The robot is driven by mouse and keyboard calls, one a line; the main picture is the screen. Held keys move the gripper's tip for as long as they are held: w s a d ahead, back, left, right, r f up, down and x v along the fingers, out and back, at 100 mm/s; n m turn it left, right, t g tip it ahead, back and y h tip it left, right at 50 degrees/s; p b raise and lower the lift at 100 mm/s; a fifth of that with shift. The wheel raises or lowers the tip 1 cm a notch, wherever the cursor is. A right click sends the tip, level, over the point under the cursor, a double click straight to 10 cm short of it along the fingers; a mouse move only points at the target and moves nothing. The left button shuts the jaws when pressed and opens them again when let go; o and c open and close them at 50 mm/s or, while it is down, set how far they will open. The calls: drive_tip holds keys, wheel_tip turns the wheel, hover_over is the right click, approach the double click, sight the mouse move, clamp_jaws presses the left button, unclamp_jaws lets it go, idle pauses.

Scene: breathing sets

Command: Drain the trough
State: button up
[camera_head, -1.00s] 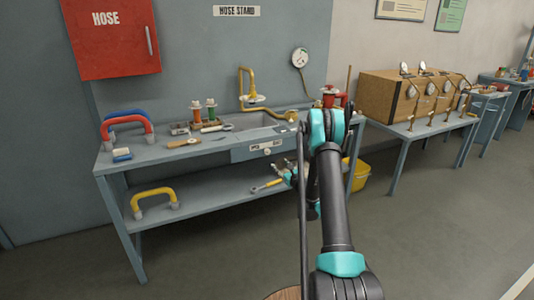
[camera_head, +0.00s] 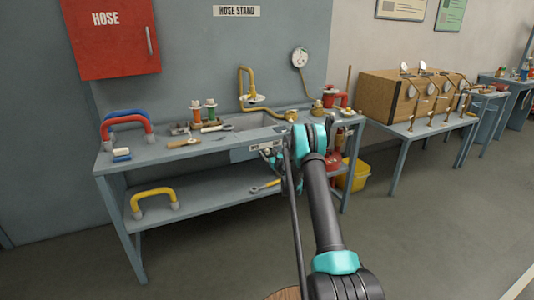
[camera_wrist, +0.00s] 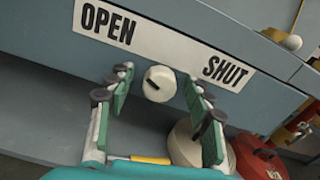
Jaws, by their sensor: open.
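The trough (camera_head: 255,122) is a grey basin sunk in the bench top. On its front panel is a white label (camera_wrist: 165,40) reading OPEN at left and SHUT at right. Below the label is a round white knob (camera_wrist: 160,84) with a short dark mark on its left part. My gripper (camera_wrist: 160,81) is open in the wrist view, one finger on each side of the knob, with gaps visible on both sides. In the head view my gripper (camera_head: 272,158) is at the front panel and hides the knob. The trough's inside is mostly unseen.
A brass spout (camera_head: 248,88) stands behind the trough. Tools and fittings lie on the bench top (camera_head: 135,155). A yellow handle (camera_head: 155,196) is on the lower shelf. Red and pale round items (camera_wrist: 258,160) sit below the panel at right. A yellow bucket (camera_head: 355,174) stands beyond.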

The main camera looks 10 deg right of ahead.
drive_tip(key=shift+w+a, duration=0.1)
drive_tip(key=shift+w, duration=0.15)
drive_tip(key=c, duration=1.2)
drive_tip(key=shift+o, duration=0.2)
drive_tip(key=n, duration=0.5)
clamp_jaws()
drive_tip(key=o, duration=1.2)
unclamp_jaws()
drive_tip(key=shift+c, duration=0.2)
drive_tip(key=shift+s, duration=0.15)
drive_tip(key=v, duration=1.1)
drive_tip(key=shift+s, duration=0.35)
